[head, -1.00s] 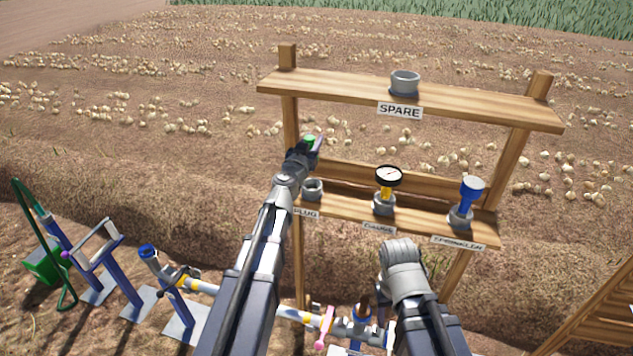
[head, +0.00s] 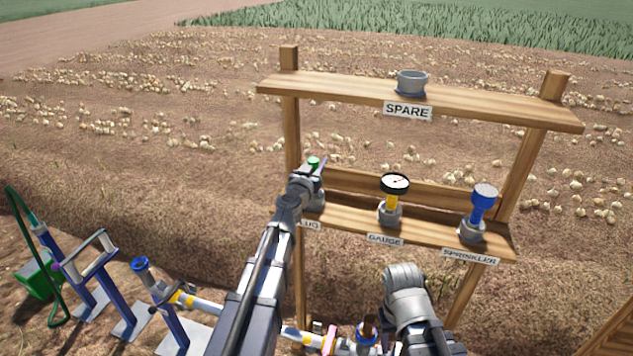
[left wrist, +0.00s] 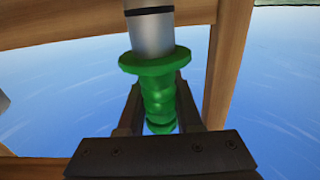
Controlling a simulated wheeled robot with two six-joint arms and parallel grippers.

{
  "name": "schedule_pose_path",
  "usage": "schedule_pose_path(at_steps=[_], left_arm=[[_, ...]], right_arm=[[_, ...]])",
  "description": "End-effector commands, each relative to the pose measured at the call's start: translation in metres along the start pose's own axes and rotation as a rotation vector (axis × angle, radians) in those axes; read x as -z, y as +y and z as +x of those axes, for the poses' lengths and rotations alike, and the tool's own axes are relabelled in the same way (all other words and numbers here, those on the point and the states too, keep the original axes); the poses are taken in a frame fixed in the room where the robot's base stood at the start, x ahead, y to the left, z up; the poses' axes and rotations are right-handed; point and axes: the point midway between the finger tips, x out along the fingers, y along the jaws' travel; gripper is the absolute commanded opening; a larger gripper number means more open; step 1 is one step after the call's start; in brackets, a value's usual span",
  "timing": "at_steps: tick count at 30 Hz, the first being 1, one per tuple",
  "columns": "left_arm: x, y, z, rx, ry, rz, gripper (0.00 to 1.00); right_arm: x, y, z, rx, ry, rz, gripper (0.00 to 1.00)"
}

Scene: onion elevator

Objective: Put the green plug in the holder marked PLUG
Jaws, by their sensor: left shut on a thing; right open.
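The green plug (head: 313,162) is held in my left gripper (head: 312,173), at the left end of the rack's lower shelf. In the left wrist view the green plug (left wrist: 160,95) has a wide flange and a silver stem with a black ring. The fingers (left wrist: 158,110) are shut on its ribbed green part. The PLUG holder (head: 318,200), a grey cup, is mostly hidden behind my left gripper, and its label is partly covered. I cannot tell whether the plug touches the holder. My right wrist shows low in the middle; its jaws are hidden.
The lower shelf (head: 355,220) also bears the gauge (head: 394,190) and the blue sprinkler (head: 482,205) in their holders. An empty SPARE holder (head: 411,82) is on the upper shelf. Pipework on blue posts (head: 168,318) stands at lower left. Wooden posts frame the rack.

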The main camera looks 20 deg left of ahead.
Motion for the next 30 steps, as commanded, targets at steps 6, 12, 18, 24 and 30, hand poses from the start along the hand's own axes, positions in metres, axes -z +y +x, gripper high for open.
schedule_pose_path(at_steps=[6,12,18,24,30], left_arm=[[-0.011,0.0,0.0,0.0,0.0,0.0,0.0],[-0.036,0.0,0.0,0.0,0.0,0.0,0.0],[-0.036,0.0,0.0,0.0,0.0,0.0,0.0],[-0.038,0.0,0.0,0.0,0.0,0.0,0.0],[-0.044,0.0,0.0,0.0,0.0,0.0,0.0]], right_arm=[[0.001,-0.001,0.011,0.0,0.0,0.0,0.5],[0.002,-0.003,0.036,0.0,0.0,0.0,0.5],[0.002,-0.003,0.036,0.0,0.0,0.0,0.5],[0.002,-0.004,0.038,0.0,0.0,0.0,0.5],[0.003,-0.004,0.044,0.0,0.0,0.0,0.5]])
